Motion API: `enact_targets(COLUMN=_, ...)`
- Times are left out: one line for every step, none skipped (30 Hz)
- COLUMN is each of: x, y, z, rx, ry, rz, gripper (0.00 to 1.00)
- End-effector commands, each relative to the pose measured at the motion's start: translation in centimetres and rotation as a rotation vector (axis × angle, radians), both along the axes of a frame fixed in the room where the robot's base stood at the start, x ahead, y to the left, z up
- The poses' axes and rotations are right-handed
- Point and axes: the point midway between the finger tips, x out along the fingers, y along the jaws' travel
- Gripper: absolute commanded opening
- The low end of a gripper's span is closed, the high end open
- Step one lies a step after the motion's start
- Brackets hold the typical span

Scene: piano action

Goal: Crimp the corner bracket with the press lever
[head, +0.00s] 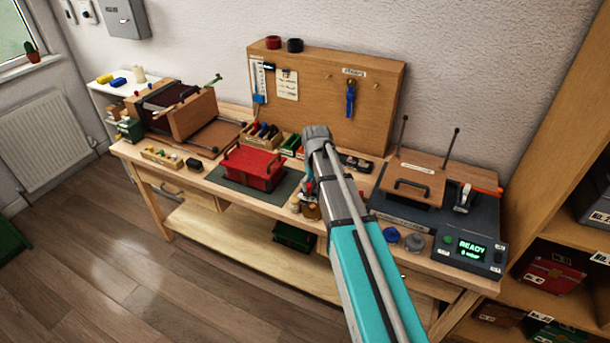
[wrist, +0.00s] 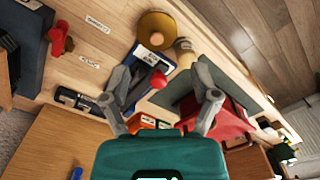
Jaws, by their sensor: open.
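A small dark-blue press (wrist: 152,60) with a pale edge stands on the bench in the wrist view. The red ball knob (wrist: 158,80) of its lever lies between my two spread fingers. My gripper (wrist: 163,86) is open and empty above the press; I cannot tell whether a finger touches the knob. In the head view a small red knob (head: 309,187) shows beside my arm, which hides most of the press and gripper. I cannot make out the corner bracket in either view.
A red box (head: 253,168) on a green mat stands left of my gripper. A dark machine (head: 420,213) with a READY panel stands to the right. A wooden pegboard (head: 325,85) rises behind. A round brass-coloured item (wrist: 157,26) is close to the press.

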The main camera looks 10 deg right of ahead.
Motion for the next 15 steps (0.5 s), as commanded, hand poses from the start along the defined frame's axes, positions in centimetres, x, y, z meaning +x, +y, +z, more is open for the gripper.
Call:
enact_targets(x=2.8, y=0.0, z=1.9, rx=0.0, ry=0.0, rz=0.009, gripper=0.78)
enact_targets(x=3.8, y=0.1, z=2.4, rx=0.0, ry=0.0, rz=0.015, gripper=0.78)
enact_targets(x=5.0, y=0.1, z=2.9, rx=0.0, ry=0.0, rz=0.022, gripper=0.78)
enact_targets(x=5.8, y=0.1, z=3.3, rx=0.0, ry=0.0, rz=0.027, gripper=0.78)
enact_targets(x=6.5, y=0.1, z=3.6, rx=0.0, ry=0.0, rz=0.031, gripper=0.78)
enact_targets(x=7.4, y=0.1, z=4.0, rx=0.0, ry=0.0, rz=0.036, gripper=0.78)
enact_targets(x=8.0, y=0.2, z=4.3, rx=0.0, ry=0.0, rz=0.04, gripper=0.78)
enact_targets(x=8.4, y=0.2, z=4.5, rx=0.0, ry=0.0, rz=0.043, gripper=0.78)
enact_targets(x=9.0, y=0.2, z=4.7, rx=0.0, ry=0.0, rz=0.047, gripper=0.78)
enact_targets(x=9.3, y=0.2, z=4.8, rx=0.0, ry=0.0, rz=0.049, gripper=0.78)
enact_targets(x=9.5, y=0.2, z=4.9, rx=0.0, ry=0.0, rz=0.051, gripper=0.78)
enact_targets(x=9.7, y=0.2, z=5.0, rx=0.0, ry=0.0, rz=0.053, gripper=0.78)
enact_targets(x=9.8, y=0.2, z=5.0, rx=0.0, ry=0.0, rz=0.054, gripper=0.78)
enact_targets(x=9.9, y=0.2, z=5.0, rx=0.0, ry=0.0, rz=0.055, gripper=0.78)
enact_targets(x=9.9, y=0.2, z=5.0, rx=0.0, ry=0.0, rz=0.056, gripper=0.78)
